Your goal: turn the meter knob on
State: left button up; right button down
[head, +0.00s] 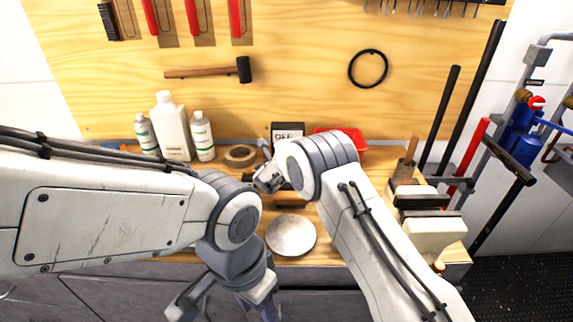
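The meter (288,131) is a dark box with a light display reading "OFF". It stands at the back of the wooden workbench, against the plywood wall. My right arm reaches up from the lower right and bends left in front of it. My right gripper (268,178) is just in front of and below the display. Its fingers are small and partly covered, so I cannot tell whether they are open or whether they touch the meter. The knob is not visible; the gripper and wrist cover the meter's lower part. My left gripper (228,303) hangs below the bench front, fingers apart and empty.
White bottles (173,128) and a tape roll (240,155) stand left of the meter. A red tray (340,138) is behind my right wrist. A round metal disc (291,235) lies on the bench (325,255). A hammer (210,72) hangs above.

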jog(key=m+y+b, duration=0.1)
jog(key=m+b, duration=0.1)
jog(key=b, duration=0.6)
jog(key=m+y+b, duration=0.2)
jog(key=m+b, duration=0.1)
jog(key=b, duration=0.5)
jog(key=m+y+b, duration=0.2)
jog(key=b, duration=0.6)
jog(key=shift+d+f+m+b, duration=0.2)
jog(key=shift+d+m+b, duration=0.1)
jog(key=shift+d+b, duration=0.1)
jog(key=shift+r+m+y+b, duration=0.25)
jog(key=shift+m+y+b, duration=0.25)
jog(key=shift+b, duration=0.5)
jog(key=shift+c, duration=2.2)
grip_release()
jog(key=shift+s+d, duration=0.1)
jog(key=shift+s, duration=0.1)
jog(key=b+v, duration=0.2)
jog(key=v, duration=0.8)
